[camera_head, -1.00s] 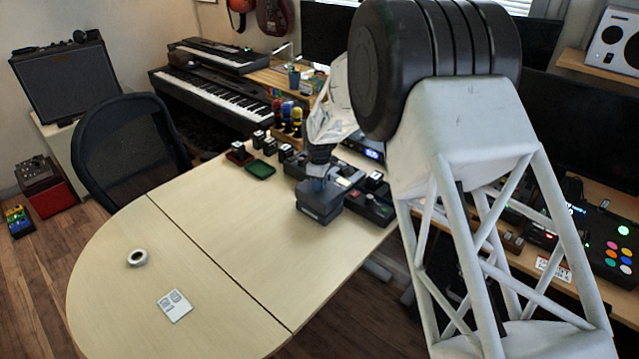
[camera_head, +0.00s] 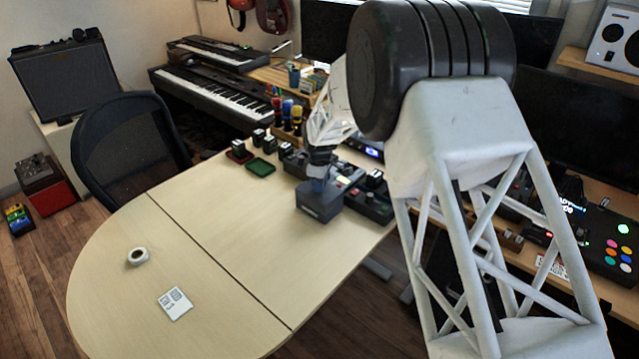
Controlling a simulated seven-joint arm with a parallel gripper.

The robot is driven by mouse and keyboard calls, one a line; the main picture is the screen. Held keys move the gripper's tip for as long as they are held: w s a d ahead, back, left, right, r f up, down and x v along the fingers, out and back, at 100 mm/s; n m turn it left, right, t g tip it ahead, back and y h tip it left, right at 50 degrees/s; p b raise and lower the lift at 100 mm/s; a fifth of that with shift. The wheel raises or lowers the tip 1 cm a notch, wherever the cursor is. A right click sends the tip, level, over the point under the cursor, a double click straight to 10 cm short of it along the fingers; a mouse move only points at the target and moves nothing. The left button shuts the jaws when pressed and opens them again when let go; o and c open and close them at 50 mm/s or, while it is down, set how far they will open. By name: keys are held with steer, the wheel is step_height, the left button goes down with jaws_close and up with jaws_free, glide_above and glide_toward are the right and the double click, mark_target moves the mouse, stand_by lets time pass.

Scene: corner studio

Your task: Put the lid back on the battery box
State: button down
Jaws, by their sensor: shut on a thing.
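The dark grey battery box (camera_head: 321,208) stands on the pale table near its far right edge. My gripper (camera_head: 317,186) points down right over the box and is shut on the lid. A small blue patch shows between the fingers. The lid is mostly hidden by the gripper and looks level with the box's top. I cannot tell whether it is seated or a little above.
Dark equipment with buttons (camera_head: 371,200) sits close to the right of the box. A green tray (camera_head: 261,167) and small chargers stand behind it. A tape roll (camera_head: 138,256) and a white card (camera_head: 175,303) lie front left. The table's middle is clear.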

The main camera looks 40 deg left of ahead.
steer(key=c, duration=1.3)
jaws_free()
steer(key=shift+o, duration=0.2)
step_height(320, 180, up, 11)
stand_by(0.7)
stand_by(0.4)
